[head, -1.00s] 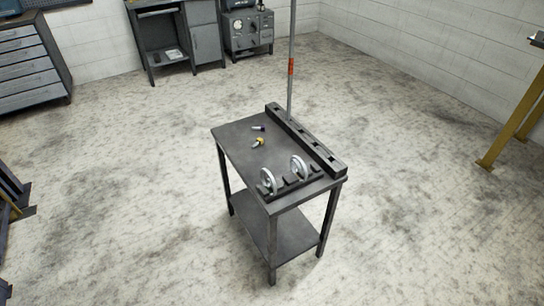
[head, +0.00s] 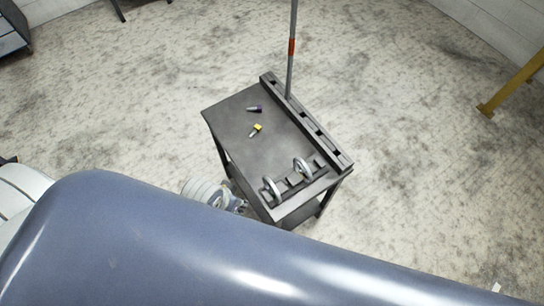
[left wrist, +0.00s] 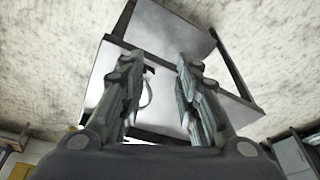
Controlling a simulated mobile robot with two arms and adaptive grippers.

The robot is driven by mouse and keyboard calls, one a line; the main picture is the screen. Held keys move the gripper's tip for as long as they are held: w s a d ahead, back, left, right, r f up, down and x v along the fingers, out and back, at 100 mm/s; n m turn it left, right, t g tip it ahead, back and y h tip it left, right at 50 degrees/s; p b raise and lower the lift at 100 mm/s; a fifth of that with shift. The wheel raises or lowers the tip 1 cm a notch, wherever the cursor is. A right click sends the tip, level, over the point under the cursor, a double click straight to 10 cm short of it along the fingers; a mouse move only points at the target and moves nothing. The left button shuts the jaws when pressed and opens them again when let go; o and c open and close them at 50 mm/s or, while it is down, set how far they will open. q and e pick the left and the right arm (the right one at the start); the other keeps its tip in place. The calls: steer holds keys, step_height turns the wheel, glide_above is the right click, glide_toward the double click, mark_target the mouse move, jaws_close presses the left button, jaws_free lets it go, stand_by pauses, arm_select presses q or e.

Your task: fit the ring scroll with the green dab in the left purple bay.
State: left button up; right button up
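Two pale metal ring scrolls stand upright in a dark slotted holder (head: 290,187) at the table's near end. One is the left ring (head: 271,191), the other the right ring (head: 303,169). A faint yellow-green spot shows low on the right ring, but it is too small to be sure of the green dab. A long dark bar with several slots (head: 312,130) runs along the table's right edge; I see no clear purple on its bays. My left gripper (left wrist: 158,65) is open and empty in the left wrist view, with the table and a ring shape beyond its fingers. My right gripper is not in view.
On the dark table (head: 235,120) lie a yellow-ended piece (head: 256,129) and a purple-ended piece (head: 255,109). A pole with a red band (head: 291,48) rises behind the bar. My arm covers the lower part of the head view.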

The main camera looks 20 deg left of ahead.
arm_select(q)
steer(key=w+d+r+m+h+p, duration=0.15)
steer(key=d+r, duration=0.25)
steer(key=r, duration=0.6)
steer(key=w+d+r+m+h, duration=0.2)
steer(key=w+d+r+m, duration=0.2)
steer(key=d+m, duration=0.45)
steer(key=m+g+y+b, duration=0.1)
steer(key=m+g+y, duration=0.25)
steer(key=m, duration=0.95)
glide_toward(272, 184)
steer(key=shift+s+d, duration=0.1)
steer(key=shift+s, duration=0.05)
step_height(272, 184, down, 5)
steer(key=b, duration=0.6)
steer(key=shift+f, duration=0.2)
steer(key=shift+f+b, duration=1.1)
steer(key=shift+f, duration=1.15)
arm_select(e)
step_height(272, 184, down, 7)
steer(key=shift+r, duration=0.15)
